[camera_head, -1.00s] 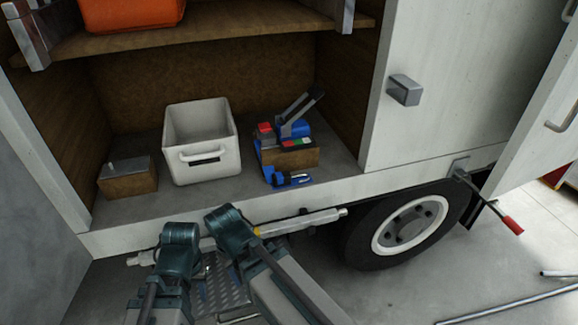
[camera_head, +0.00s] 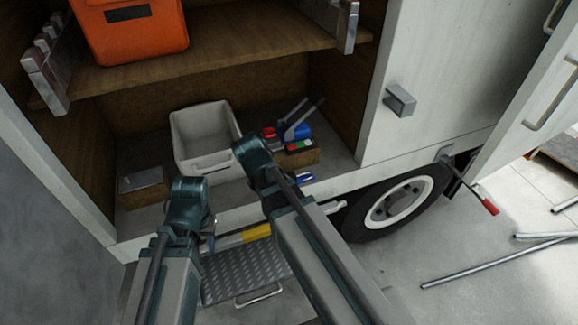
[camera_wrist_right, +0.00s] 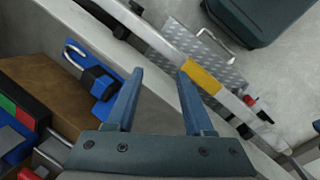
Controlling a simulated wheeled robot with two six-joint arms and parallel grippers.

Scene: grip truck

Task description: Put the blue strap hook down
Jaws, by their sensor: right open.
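The blue strap hook (camera_wrist_right: 97,82), with its bent metal end and dark middle, lies at the compartment's front edge beside a wooden block (camera_wrist_right: 45,90) in the right wrist view. In the head view only part of the strap hook (camera_head: 305,179) shows beside my right arm. My right gripper (camera_wrist_right: 160,78) is open with nothing between its fingers; the hook is outside them, left of the left finger. In the head view my right arm hides that gripper. My left gripper (camera_head: 209,228) is low at the compartment's front edge, small and partly hidden, so its jaws cannot be read.
A white bin (camera_head: 204,125) and a box (camera_head: 143,186) stand in the compartment. Above is a shelf (camera_head: 220,50) with an orange case (camera_head: 130,30). A pale bar with a yellow band (camera_wrist_right: 203,77) runs along the front, above a tread-plate step (camera_head: 240,274).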

